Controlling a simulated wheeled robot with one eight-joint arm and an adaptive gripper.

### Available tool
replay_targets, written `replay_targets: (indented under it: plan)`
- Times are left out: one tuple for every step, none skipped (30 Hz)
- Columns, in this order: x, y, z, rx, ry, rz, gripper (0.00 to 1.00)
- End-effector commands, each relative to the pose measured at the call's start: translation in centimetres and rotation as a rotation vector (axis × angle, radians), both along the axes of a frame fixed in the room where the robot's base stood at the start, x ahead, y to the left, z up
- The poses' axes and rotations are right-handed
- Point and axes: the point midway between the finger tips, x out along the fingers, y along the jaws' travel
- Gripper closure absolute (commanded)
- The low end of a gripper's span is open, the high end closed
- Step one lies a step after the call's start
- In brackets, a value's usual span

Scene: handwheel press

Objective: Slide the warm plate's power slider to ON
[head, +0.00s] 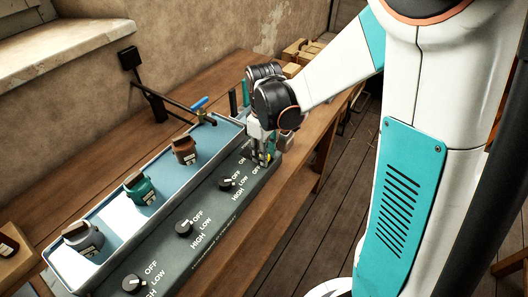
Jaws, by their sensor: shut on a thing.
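The warm plate (217,215) is a long grey-blue unit on the wooden bench, with a control panel along its front side. My gripper (262,162) is at the panel's far right end, by the ON and OFF labels. It points down and is shut on the power slider, which is mostly hidden behind the fingers. A small yellow spot shows beside the fingertips. I cannot tell the slider's exact position between ON and OFF.
Several black knobs (184,229) marked OFF, LOW and HIGH line the panel. Several small lidded pots (140,188) stand in the pale tray behind. A blue-handled valve (200,104) and pipe are near the wall. Wooden blocks (294,49) lie at the back.

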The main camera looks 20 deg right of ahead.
Motion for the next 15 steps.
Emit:
replay_targets:
  plan:
    - [0.1,0.0,0.0,0.000,0.000,0.000,1.00]
    - [0.2,0.1,0.0,0.000,0.000,0.000,1.00]
    - [0.4,0.3,0.0,0.000,0.000,0.001,1.00]
    - [0.7,0.5,0.0,0.000,0.000,0.001,1.00]
    - [1.0,0.7,0.0,0.000,0.000,0.002,1.00]
    - [1.6,1.1,0.0,0.000,0.000,0.003,1.00]
    - [2.0,1.5,0.0,0.000,0.000,0.003,1.00]
    - [2.5,1.8,0.0,0.000,0.000,0.003,1.00]
    - [3.2,2.3,0.0,0.000,0.000,0.003,1.00]
    - [3.6,2.7,0.0,0.000,0.000,0.003,1.00]
    - [4.1,3.0,0.0,0.000,0.000,0.003,1.00]
    - [4.5,3.2,0.0,0.000,0.000,0.002,1.00]
    - [4.7,3.4,0.0,0.000,0.000,0.002,1.00]
    - [4.8,3.5,0.0,0.000,0.000,0.001,1.00]
    - [4.9,3.5,0.0,0.001,-0.001,0.000,1.00]
